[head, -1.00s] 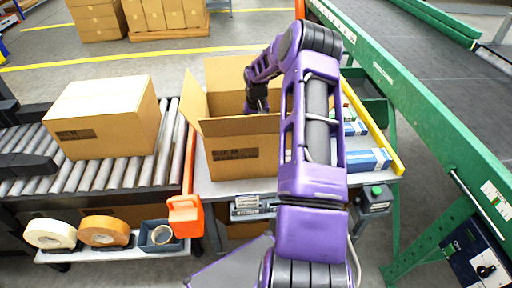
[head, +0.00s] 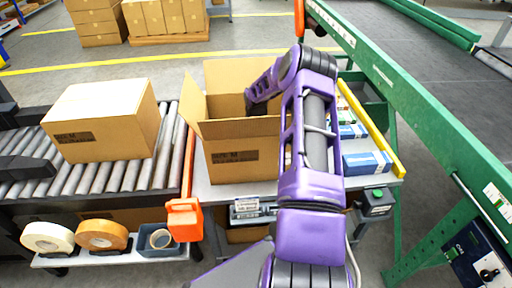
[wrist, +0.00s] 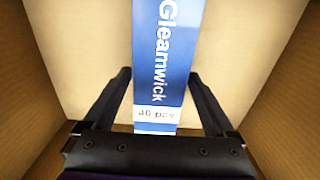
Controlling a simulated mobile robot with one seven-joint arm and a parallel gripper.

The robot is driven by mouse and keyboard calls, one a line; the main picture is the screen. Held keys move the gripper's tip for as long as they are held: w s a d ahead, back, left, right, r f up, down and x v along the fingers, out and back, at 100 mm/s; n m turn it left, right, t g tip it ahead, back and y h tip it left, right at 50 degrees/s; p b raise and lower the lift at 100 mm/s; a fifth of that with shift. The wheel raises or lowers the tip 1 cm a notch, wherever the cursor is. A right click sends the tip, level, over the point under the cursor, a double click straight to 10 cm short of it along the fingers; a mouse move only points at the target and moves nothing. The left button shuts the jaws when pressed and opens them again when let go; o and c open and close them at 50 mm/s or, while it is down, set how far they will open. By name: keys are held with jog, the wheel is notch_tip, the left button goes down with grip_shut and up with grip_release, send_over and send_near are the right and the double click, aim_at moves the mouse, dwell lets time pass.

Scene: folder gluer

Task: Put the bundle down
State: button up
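In the wrist view the bundle (wrist: 165,60) is a blue and white pack lettered "Gleamwick" and "40 pcs". It stands between the two fingers of my gripper (wrist: 161,75), whose tips meet its sides with no clear gap. My gripper looks shut on it. Both are inside the open cardboard box (head: 240,160), marked "SIZE M", which stands on the grey table (head: 219,192). In the head view the box wall hides my gripper and the bundle. I cannot tell whether the bundle touches the box floor.
More blue and white packs (head: 367,163) lie on the table right of the box, by a yellow rail (head: 374,127). A closed carton (head: 102,120) sits on the roller conveyor (head: 130,175) at left. A green-framed conveyor (head: 420,110) runs along the right.

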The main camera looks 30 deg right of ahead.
jog(key=shift+o, duration=0.3)
jog(key=shift+r, duration=0.2)
notch_tip(320, 180, up, 12)
jog(key=p, duration=0.2)
dwell(0.5)
